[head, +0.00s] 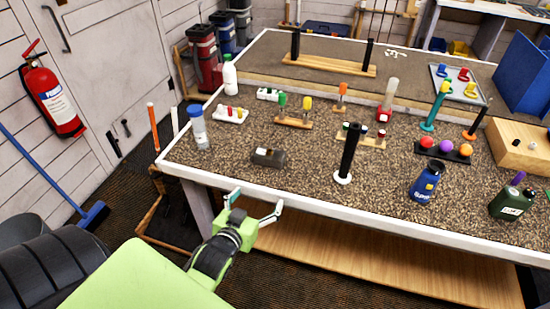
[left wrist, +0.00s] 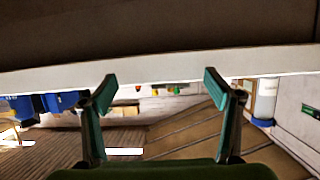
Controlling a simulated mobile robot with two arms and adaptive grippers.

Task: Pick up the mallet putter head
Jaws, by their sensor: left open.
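The mallet putter head appears to be the dark grey block (head: 268,157) lying near the front left edge of the workbench (head: 330,208) in the head view. My left gripper (head: 256,202) is open and empty, in front of the bench's front edge and apart from the block. In the left wrist view the fingers of my left gripper (left wrist: 160,80) are spread, with the pale bench edge (left wrist: 160,63) across the picture beyond them. I cannot make out the block there. My right gripper is not in view.
A white-and-blue bottle (head: 199,128) stands left of the block. A black post on a white base (head: 347,153) stands to its right. A blue bottle (head: 426,182) and a green can (head: 511,203) are further right. The bench top around the block is clear.

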